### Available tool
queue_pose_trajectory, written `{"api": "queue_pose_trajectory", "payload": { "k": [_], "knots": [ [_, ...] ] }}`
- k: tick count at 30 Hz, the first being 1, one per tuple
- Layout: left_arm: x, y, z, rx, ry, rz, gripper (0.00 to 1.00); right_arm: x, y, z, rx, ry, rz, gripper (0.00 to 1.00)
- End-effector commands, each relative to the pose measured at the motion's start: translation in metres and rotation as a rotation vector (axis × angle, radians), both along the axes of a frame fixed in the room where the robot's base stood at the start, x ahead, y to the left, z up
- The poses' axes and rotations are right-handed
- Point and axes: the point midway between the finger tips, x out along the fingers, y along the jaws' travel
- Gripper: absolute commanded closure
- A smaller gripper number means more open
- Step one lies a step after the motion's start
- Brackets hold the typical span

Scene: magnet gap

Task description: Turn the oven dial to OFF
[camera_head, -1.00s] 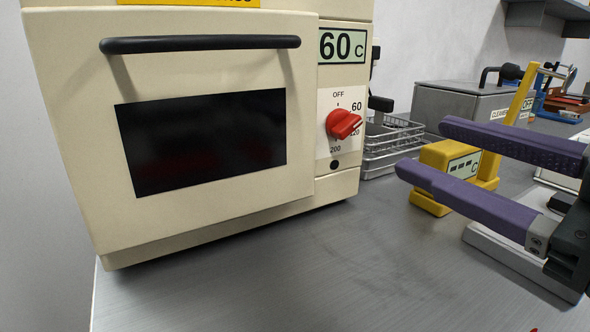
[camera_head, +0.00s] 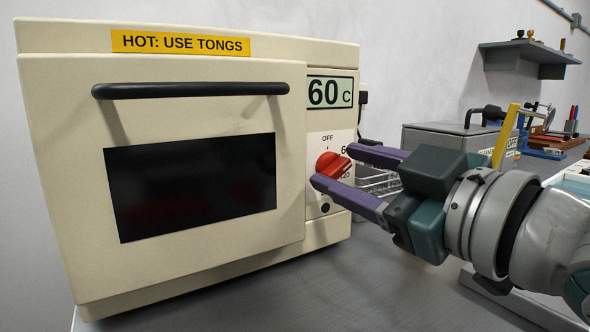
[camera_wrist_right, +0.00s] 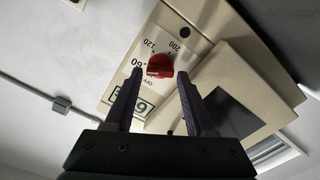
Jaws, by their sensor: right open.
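The red oven dial (camera_head: 333,165) sits on a white panel at the right of the cream oven (camera_head: 85,265). OFF is printed at its top, and its raised grip slants towards the upper right, near the 60 mark. My right gripper (camera_head: 332,167) is open, one purple finger at the dial's upper right and the other at its lower left. In the right wrist view the dial (camera_wrist_right: 160,65) shows between the fingertips (camera_wrist_right: 160,72). I cannot tell whether either finger touches it. The display (camera_head: 330,92) reads 60 C. My left gripper is not in view.
A wire basket (camera_head: 378,183) stands behind my right fingers. A grey box (camera_head: 440,137) and a wall shelf (camera_head: 520,56) are farther right. The counter before the oven is clear.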

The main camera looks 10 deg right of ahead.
Motion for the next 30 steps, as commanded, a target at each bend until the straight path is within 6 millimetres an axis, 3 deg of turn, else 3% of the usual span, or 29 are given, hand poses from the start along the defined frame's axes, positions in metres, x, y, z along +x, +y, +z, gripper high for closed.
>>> {"api": "queue_pose_trajectory", "payload": {
  "k": [7, 21, 30],
  "knots": [
    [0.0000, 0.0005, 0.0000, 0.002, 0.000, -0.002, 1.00, 0.0004, 0.0001, 0.0000, 0.000, 0.000, 0.000, 0.46],
    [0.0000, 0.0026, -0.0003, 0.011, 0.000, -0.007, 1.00, 0.0002, 0.0000, 0.0000, 0.000, 0.000, 0.000, 0.99],
    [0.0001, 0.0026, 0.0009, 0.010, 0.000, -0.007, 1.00, 0.0002, 0.0000, 0.0004, -0.008, -0.003, 0.000, 1.00]
  ]
}}
